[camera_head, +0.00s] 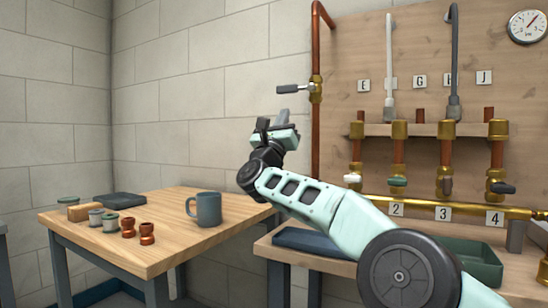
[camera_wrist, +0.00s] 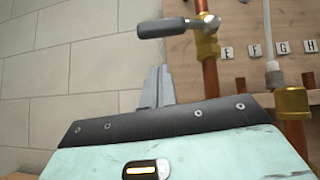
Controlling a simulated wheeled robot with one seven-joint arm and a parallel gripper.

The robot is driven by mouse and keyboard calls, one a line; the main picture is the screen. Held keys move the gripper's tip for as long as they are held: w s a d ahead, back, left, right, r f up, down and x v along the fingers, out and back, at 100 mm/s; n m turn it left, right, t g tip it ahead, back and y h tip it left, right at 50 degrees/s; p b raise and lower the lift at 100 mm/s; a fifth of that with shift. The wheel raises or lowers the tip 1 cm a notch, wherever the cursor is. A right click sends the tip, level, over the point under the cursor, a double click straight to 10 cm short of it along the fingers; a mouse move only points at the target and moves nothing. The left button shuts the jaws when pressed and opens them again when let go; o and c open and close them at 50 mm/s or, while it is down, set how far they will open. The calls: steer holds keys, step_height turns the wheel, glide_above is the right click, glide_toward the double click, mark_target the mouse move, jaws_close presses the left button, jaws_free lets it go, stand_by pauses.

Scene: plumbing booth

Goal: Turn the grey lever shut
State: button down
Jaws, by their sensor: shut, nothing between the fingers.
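The grey lever (camera_head: 293,88) sits on a brass valve (camera_head: 315,89) on the tall copper pipe at the board's left edge. It points left, crosswise to the upright pipe. In the wrist view the lever (camera_wrist: 170,27) shows at the top, with its brass valve (camera_wrist: 206,38) at its right end. My gripper (camera_head: 284,114) is below the lever in the head view. In the wrist view its fingers (camera_wrist: 157,84) are together, empty, and show below the lever with a visible gap.
Several small-handled valves line the manifold at right, among them a dark grey handle (camera_head: 503,188). A gauge (camera_head: 527,26) hangs top right. A wooden table (camera_head: 178,200) at left holds a mug (camera_head: 205,209) and small fittings. A green tray (camera_head: 470,256) lies on the bench.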

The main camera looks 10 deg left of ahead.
steer(key=b+v, duration=0.3)
steer(key=v, duration=0.7)
steer(key=shift+a, duration=0.35)
steer(key=shift+f, duration=0.15)
